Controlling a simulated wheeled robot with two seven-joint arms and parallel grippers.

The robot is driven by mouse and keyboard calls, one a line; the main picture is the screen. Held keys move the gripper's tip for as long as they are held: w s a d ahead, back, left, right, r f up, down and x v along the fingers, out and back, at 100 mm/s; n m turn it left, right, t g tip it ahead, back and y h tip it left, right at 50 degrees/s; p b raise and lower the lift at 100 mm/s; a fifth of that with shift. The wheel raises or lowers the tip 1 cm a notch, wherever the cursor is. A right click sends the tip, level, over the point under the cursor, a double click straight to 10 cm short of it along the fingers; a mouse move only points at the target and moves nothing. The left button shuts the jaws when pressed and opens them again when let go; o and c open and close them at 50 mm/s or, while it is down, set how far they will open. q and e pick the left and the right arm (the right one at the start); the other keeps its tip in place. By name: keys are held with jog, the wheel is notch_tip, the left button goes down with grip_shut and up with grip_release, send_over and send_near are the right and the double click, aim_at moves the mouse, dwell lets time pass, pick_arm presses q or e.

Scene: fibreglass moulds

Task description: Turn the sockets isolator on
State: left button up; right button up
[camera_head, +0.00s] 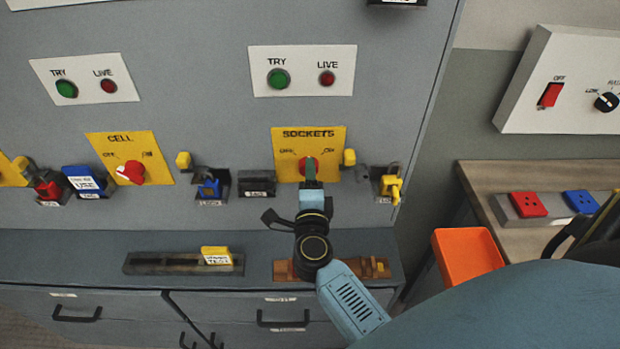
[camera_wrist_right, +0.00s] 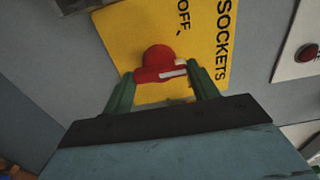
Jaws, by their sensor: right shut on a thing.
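The sockets isolator is a yellow plate (camera_head: 335,138) marked SOCKETS, OFF and ON, with a red knob (camera_head: 305,163). My right gripper (camera_head: 311,176) reaches up to it from below. In the right wrist view, my gripper's green fingers (camera_wrist_right: 163,88) stand on either side of the knob (camera_wrist_right: 157,60) and are shut on its grip bar. The white mark on the bar points roughly toward the SOCKETS lettering. The OFF label shows beside it in that view; ON is hidden behind a finger. My left gripper is not in view.
A TRY/LIVE panel (camera_head: 302,71) is above, with a green button and a red lamp. The CELL isolator (camera_head: 133,158) is to the left. Padlocks and tags hang beside the plates. A ledge (camera_head: 90,258) with wooden racks lies below; an orange tray (camera_head: 467,257) is right.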

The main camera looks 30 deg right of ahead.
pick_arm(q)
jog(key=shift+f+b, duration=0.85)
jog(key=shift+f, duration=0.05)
pick_arm(e)
jog(key=m, duration=0.8)
jog(key=shift+f+m, duration=0.15)
jog(key=shift+m, duration=0.45)
jog(key=o, duration=1)
